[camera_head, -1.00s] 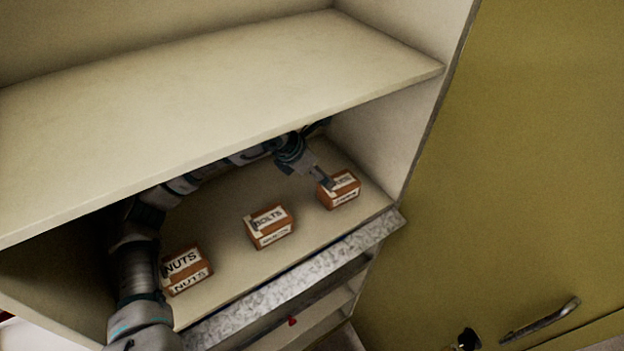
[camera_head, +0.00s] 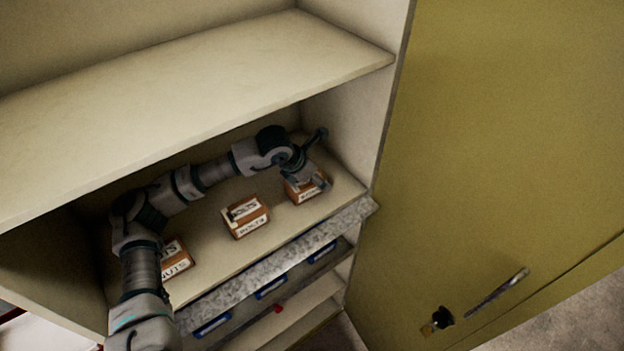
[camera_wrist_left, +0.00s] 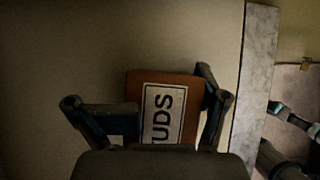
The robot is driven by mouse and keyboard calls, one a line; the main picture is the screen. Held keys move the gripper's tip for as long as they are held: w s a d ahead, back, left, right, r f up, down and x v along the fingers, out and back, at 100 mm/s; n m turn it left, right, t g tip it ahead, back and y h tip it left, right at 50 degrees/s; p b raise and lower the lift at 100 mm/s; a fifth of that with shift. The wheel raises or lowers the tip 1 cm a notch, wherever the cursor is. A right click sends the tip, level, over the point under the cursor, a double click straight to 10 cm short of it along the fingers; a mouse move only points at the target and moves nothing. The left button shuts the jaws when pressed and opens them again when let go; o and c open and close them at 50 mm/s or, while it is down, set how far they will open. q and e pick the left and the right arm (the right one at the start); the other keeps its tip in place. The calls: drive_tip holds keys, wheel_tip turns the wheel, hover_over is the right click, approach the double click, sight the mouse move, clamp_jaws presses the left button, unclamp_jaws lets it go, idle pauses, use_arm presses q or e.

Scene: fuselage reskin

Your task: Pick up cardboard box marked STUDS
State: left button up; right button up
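The cardboard box marked STUDS (camera_head: 309,190) is at the right end of the lower shelf, partly covered by my left gripper (camera_head: 303,178). In the left wrist view, the brown box (camera_wrist_left: 165,85) has a white label reading "UDS"; its first letters are hidden. The left gripper (camera_wrist_left: 170,108) is open, with its fingers spread on either side of the box. The left finger overlaps the box's edge, and the right finger is close along its other side. I cannot tell whether they touch it. The right gripper is not in view.
The box marked BOLTS (camera_head: 246,217) stands mid-shelf, and the box marked NUTS (camera_head: 176,259) stands at left, partly behind my arm. The upper shelf (camera_head: 200,95) hangs over them. The cabinet side wall (camera_head: 345,135) is close right of the gripper. Blue-labelled drawers (camera_head: 270,287) are below.

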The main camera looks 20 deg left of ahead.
use_arm(q)
drive_tip(key=shift+s+d+f, duration=0.1)
drive_tip(key=shift+d+f, duration=0.1)
drive_tip(key=shift+f, duration=0.05)
drive_tip(key=c, duration=0.7)
drive_tip(key=shift+a, duration=0.1)
clamp_jaws()
drive_tip(key=shift+r, duration=0.8)
drive_tip(key=shift+r+b, duration=0.65)
drive_tip(key=shift+r, duration=0.25)
drive_tip(key=s+d+b, duration=0.1)
drive_tip(key=s+d, duration=0.1)
drive_tip(key=d, duration=0.2)
drive_tip(key=s+d+r+b, duration=0.1)
drive_tip(key=s+d, duration=0.2)
drive_tip(key=d, duration=0.1)
drive_tip(key=s+d+b, duration=0.1)
drive_tip(key=s+d, duration=0.2)
drive_tip(key=d, duration=0.1)
drive_tip(key=shift+s+r, duration=0.1)
drive_tip(key=shift+r, duration=0.3)
drive_tip(key=shift+s+d, duration=0.15)
drive_tip(key=shift+s, duration=0.1)
drive_tip(key=shift+s+r, duration=0.1)
drive_tip(key=shift+s, duration=0.15)
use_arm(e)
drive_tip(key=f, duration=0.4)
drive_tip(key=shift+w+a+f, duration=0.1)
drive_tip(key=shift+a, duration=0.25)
